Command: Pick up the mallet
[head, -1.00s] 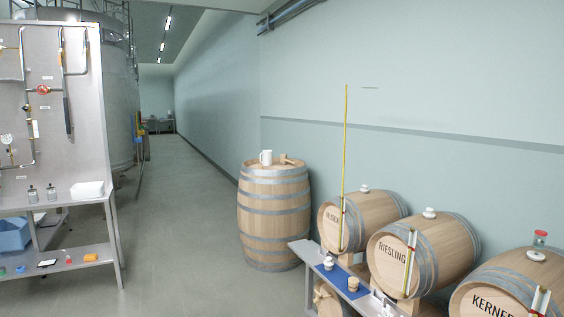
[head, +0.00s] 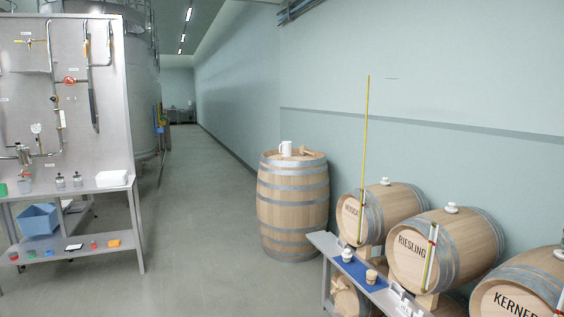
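A small light wooden object, which looks like the mallet (head: 306,151), lies on top of the upright barrel (head: 293,207) in the middle of the head view. It is far off and too small to show in detail. A white mug (head: 286,148) stands on the same barrel top, just left of it. Neither of my grippers is in view.
Barrels marked Riesling (head: 434,249) and Kerner (head: 517,290) lie at the right behind a narrow shelf with a blue mat (head: 356,268). A steel bench (head: 90,240) with a pipe panel stands at the left. The grey floor (head: 203,245) between is clear.

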